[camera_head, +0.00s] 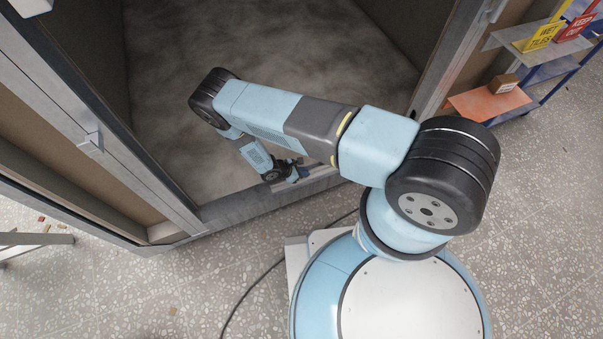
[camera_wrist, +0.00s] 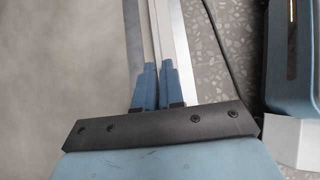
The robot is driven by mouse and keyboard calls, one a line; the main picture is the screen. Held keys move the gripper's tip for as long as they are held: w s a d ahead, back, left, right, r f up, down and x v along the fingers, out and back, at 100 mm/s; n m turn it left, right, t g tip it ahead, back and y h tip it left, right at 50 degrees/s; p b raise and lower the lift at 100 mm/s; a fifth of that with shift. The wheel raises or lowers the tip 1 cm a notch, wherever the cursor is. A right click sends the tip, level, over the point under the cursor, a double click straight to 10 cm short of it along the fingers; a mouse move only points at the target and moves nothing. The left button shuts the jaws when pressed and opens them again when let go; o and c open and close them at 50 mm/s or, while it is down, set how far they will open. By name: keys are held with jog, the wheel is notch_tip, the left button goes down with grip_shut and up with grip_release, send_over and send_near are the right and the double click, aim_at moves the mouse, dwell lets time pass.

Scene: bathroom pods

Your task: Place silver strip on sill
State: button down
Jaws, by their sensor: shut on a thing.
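My gripper (camera_head: 297,174) is low at the doorway of the pod, over or close beside the sill (camera_head: 245,205). In the wrist view its two blue fingers (camera_wrist: 157,88) are close together, shut on the silver strip (camera_wrist: 155,35). The strip is thin and pale and runs up the picture, away from the fingers. The bright metal edge of the sill (camera_wrist: 181,45) runs nearly alongside it. I cannot tell whether the strip touches the sill.
The pod's grey floor (camera_head: 240,75) lies beyond the sill, between metal door posts. A dark cable (camera_head: 255,290) lies on the speckled floor near my base. A shelf cart (camera_head: 545,70) with yellow and red signs and a small box stands at the right.

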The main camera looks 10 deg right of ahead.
jog(key=c, duration=1.2)
grip_release()
jog(key=shift+c, duration=0.2)
jog(key=v, duration=1.2)
